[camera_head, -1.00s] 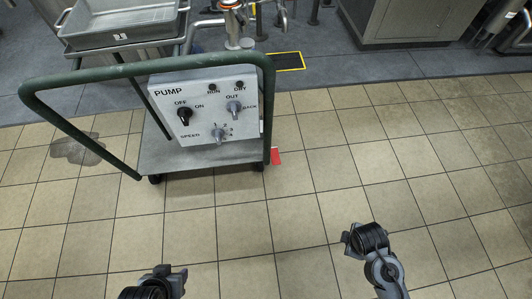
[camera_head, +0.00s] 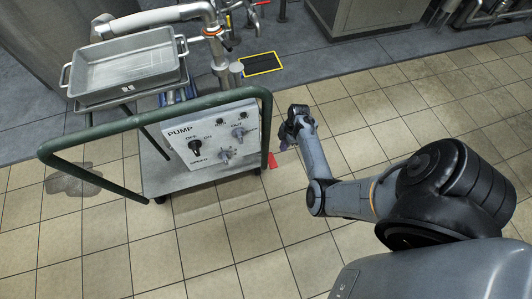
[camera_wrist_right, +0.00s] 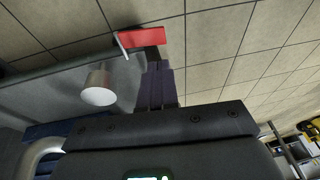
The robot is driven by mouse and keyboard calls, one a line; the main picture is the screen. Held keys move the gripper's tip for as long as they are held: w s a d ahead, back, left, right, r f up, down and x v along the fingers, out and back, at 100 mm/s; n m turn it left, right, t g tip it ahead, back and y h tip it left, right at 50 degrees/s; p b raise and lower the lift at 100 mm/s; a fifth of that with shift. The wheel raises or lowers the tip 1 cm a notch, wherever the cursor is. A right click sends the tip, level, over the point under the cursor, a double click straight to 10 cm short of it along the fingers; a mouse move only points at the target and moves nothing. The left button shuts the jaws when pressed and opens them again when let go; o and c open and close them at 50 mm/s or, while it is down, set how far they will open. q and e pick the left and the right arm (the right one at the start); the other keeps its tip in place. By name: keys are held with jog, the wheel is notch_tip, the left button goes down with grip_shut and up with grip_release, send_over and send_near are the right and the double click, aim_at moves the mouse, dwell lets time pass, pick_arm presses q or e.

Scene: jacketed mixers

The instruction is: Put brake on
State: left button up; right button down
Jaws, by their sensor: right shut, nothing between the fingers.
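The pump cart (camera_head: 205,178) stands on the tiled floor with a green tube handle (camera_head: 90,140). A red pedal (camera_head: 271,160) sticks out low at the cart's right side. It also shows as a red plate (camera_wrist_right: 143,36) in the right wrist view. My right gripper (camera_head: 285,144) is just right of the cart, near the pedal. In the right wrist view its dark fingers (camera_wrist_right: 157,72) are together and empty, pointing at the pedal. Their tips overlap the dark part beside the red plate; I cannot tell if they touch. My left gripper is out of view.
The white pump panel (camera_head: 213,137) with its knobs stands on the cart. A metal tray (camera_head: 127,65) is behind it. A short metal cylinder (camera_wrist_right: 99,84) is close left of the fingers. Open tiled floor (camera_head: 400,95) lies to the right.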

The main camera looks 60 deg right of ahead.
jog(key=shift+w+r, duration=0.85)
jog(key=shift+w, duration=0.2)
jog(key=shift+s+f, duration=0.1)
jog(key=b, duration=0.9)
send_over(272, 164)
jog(key=d, duration=0.1)
notch_tip(272, 164, down, 12)
jog(key=shift+s+d+r, duration=0.1)
jog(key=shift+r, duration=0.05)
jog(key=shift+s+f+b, duration=0.25)
jog(key=shift+f+b, duration=0.45)
jog(key=shift+f, duration=0.1)
